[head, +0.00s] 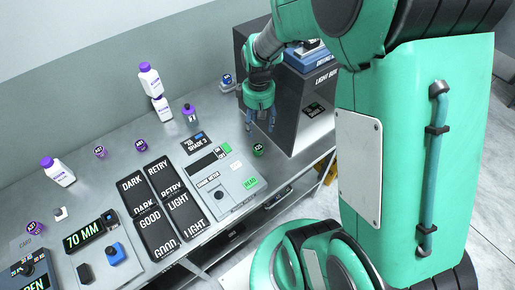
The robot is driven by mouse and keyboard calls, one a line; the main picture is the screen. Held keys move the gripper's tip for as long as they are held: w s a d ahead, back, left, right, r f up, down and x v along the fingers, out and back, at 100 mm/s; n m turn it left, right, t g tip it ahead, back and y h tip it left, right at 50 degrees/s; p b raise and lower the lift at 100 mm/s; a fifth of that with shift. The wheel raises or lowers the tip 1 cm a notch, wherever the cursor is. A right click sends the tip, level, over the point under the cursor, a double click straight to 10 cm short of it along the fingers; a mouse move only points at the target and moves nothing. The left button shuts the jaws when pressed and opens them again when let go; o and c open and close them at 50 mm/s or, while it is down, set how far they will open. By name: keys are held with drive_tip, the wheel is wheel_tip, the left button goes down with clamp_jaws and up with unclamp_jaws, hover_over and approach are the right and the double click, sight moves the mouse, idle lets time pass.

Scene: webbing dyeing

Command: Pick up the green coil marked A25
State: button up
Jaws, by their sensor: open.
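A small green coil (258,150) lies on the grey workbench, right of the shade meter and just in front of the dark light box. The white mark on it is too small to read. My gripper (260,126) points down with its fingers apart and nothing visible between them. In the picture its fingertips are just above the coil. I cannot tell the exact height or how well they line up with it.
The light box (303,100) stands close right of my gripper. The shade meter (226,180) and dark sorting panels (160,207) lie to the left. Several purple coils (138,145) and white bottles (57,172) stand farther left on the workbench (105,180).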

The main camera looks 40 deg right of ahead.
drive_tip(key=b, duration=0.2)
hover_over(258, 147)
drive_tip(key=shift+f, duration=4.3)
drive_tip(key=shift+f+b, duration=0.65)
drive_tip(key=shift+f, duration=1.95)
drive_tip(key=c, duration=1.2)
